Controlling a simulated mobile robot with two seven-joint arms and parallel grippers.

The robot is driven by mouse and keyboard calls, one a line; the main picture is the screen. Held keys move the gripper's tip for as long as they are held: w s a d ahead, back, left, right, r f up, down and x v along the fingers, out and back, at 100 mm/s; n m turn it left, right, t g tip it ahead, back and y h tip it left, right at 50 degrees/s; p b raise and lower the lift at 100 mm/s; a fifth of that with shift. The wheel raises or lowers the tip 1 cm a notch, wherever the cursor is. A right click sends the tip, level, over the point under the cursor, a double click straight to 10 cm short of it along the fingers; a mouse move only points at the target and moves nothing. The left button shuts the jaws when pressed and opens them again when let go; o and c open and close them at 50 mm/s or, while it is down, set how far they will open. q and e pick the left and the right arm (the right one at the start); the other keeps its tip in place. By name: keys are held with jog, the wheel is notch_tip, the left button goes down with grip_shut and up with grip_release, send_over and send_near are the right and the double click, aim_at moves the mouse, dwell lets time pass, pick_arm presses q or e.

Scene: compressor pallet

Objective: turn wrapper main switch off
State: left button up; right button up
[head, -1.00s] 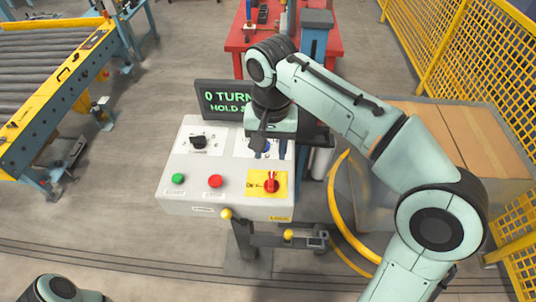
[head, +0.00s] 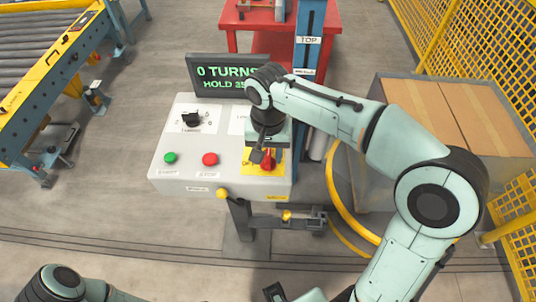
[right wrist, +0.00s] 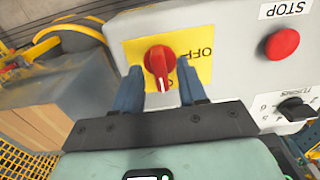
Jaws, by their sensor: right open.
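The wrapper main switch is a red rotary handle (head: 268,160) on a yellow plate (head: 248,168) at the lower right of the grey control box (head: 225,182). In the right wrist view the red handle (right wrist: 160,62) stands upright, its white mark toward the bottom. The OFF label is to its right; a label below is mostly hidden. My right gripper (head: 260,155) is over the plate, partly covering it. In the right wrist view its open blue fingers (right wrist: 158,76) straddle the handle's lower part, with gaps visible; contact cannot be told. My left gripper's fingers do not show.
The box also has a green button (head: 170,158), a red stop button (head: 210,159) and a black selector (head: 191,119). A display (head: 228,76) stands behind it. A yellow curved tube (head: 336,190) and boxes (head: 455,110) are at right, a conveyor (head: 40,75) at left.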

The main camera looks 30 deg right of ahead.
jog(key=shift+f, duration=0.3)
grip_shut()
